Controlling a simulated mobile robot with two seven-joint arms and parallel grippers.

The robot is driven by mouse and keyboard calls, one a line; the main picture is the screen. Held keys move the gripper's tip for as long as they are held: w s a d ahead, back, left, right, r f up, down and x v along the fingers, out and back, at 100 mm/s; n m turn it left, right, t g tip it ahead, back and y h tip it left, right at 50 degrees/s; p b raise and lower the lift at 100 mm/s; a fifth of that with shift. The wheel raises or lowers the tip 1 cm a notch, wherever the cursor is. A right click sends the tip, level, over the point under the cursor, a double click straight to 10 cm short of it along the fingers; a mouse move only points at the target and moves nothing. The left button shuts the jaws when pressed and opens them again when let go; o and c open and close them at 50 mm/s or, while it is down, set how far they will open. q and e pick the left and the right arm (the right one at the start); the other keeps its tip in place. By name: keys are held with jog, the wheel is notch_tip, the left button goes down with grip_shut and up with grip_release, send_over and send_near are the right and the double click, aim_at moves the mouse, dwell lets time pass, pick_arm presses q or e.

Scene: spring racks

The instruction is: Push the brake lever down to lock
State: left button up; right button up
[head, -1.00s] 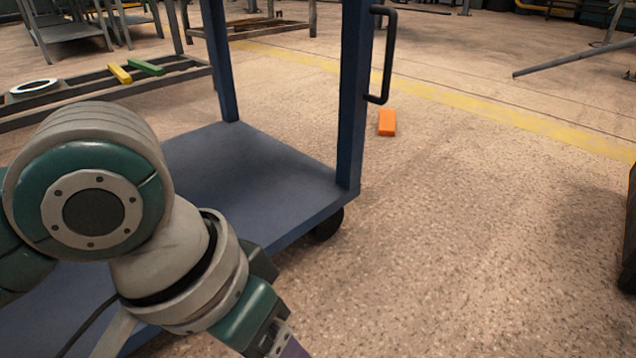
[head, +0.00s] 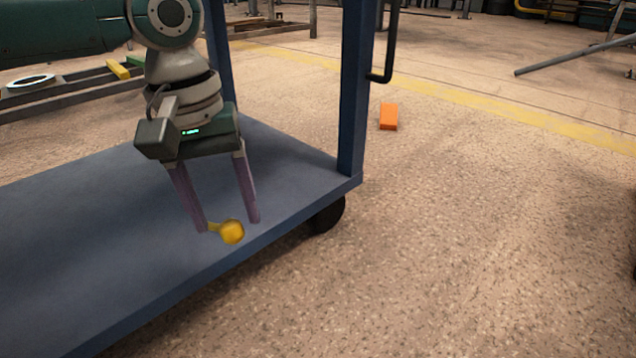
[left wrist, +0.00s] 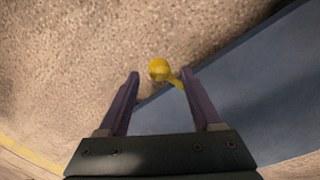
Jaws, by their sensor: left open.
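The brake lever is yellow with a rounded knob (head: 232,232) and a short arm. It shows at the near edge of the blue cart's lower deck (head: 90,245) in the head view. My left gripper (head: 229,226) points down over that edge, its two purple fingers apart and the knob between or just in front of their tips. In the left wrist view the knob (left wrist: 159,70) lies beyond the open fingers (left wrist: 164,84), roughly midway between them, its arm running toward the right finger. I cannot tell whether a finger touches it. My right gripper is not in view.
A blue cart post (head: 352,90) with a black handle (head: 386,50) rises right of my left gripper. A black wheel (head: 327,213) sits under the deck corner. An orange block (head: 388,116) lies on the floor. The floor at right is largely clear.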

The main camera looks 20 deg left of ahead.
aim_at(229, 221)
pick_arm(q)
jog(key=shift+w+d+f+b, duration=0.1)
jog(key=shift+d+f+b, duration=0.1)
jog(key=shift+f+b, duration=1.35)
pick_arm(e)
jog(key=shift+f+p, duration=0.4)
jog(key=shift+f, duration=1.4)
pick_arm(q)
jog(key=shift+f, duration=0.3)
jog(key=shift+c, duration=0.3)
grip_shut()
